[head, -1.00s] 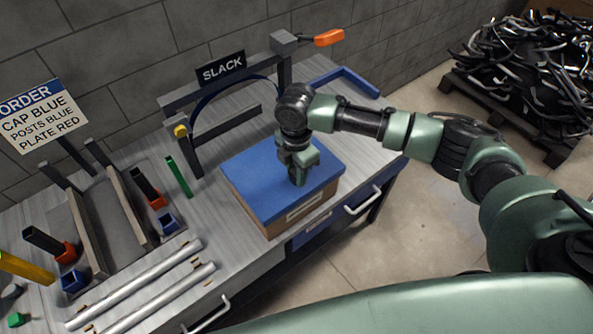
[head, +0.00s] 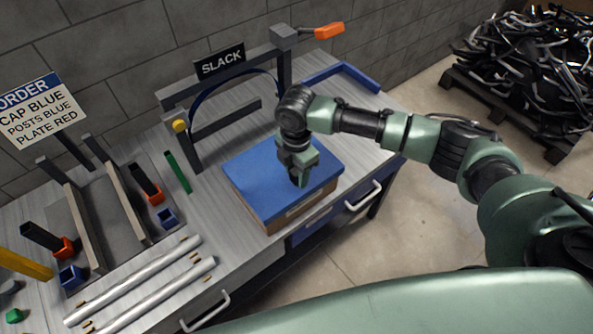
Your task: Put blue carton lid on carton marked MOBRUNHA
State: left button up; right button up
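The blue carton lid (head: 262,187) lies on top of a brown carton (head: 281,222) on the workbench, covering its top. The carton has a pale label on its front side, too small to read. My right gripper (head: 300,181) points down at the right part of the lid, at or just above its surface. Its fingers are seen from above and partly hidden by the wrist, so I cannot tell whether they are open or pinching something on the lid. My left gripper is not in view.
A frame with a SLACK sign (head: 220,62) stands behind the carton. A blue angled bar (head: 342,72) lies at the bench's back right. Silver rods (head: 150,283) lie left of the carton, with a rail fixture (head: 118,205) beyond. A drawer handle (head: 363,195) projects from the bench front.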

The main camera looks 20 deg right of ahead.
jog(key=shift+o, duration=0.3)
notch_tip(320, 180, up, 7)
jog(key=shift+f+b, duration=0.1)
jog(key=shift+b, duration=0.95)
jog(key=shift+r, duration=0.55)
